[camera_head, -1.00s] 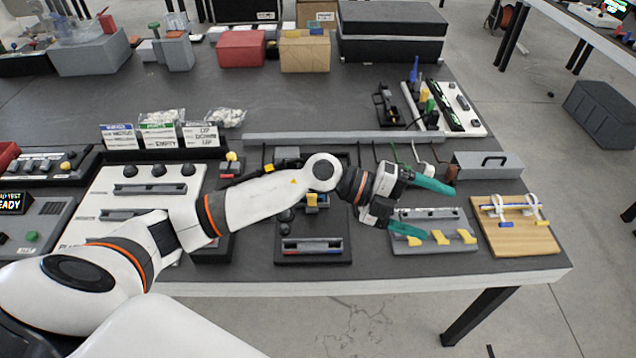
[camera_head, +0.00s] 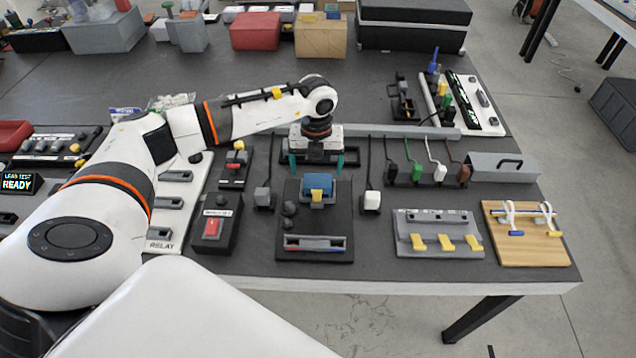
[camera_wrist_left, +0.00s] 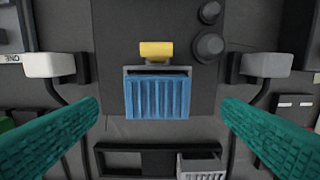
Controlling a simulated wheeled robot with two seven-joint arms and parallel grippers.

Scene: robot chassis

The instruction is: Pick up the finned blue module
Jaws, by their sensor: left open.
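The finned blue module (camera_head: 318,183) sits in a holder on a dark panel (camera_head: 333,222) near the table's front, with a yellow tab (camera_head: 316,196) at its front side. In the left wrist view the ribbed blue module (camera_wrist_left: 158,97) is centred between my fingers, and its yellow tab (camera_wrist_left: 156,51) lies above it. My left gripper (camera_head: 316,162) points down just behind and above the module. Its teal fingers are wide open, one on each side, and appear clear of the module. In the left wrist view the open gripper (camera_wrist_left: 160,115) holds nothing. My right gripper is not in view.
A white plug (camera_head: 371,200) and a grey plug (camera_head: 263,197) flank the panel. A red-switch box (camera_head: 212,228) is to the left. A grey rack with yellow tabs (camera_head: 436,218) and a wooden board (camera_head: 526,250) are to the right. A grey rail (camera_head: 400,131) runs behind.

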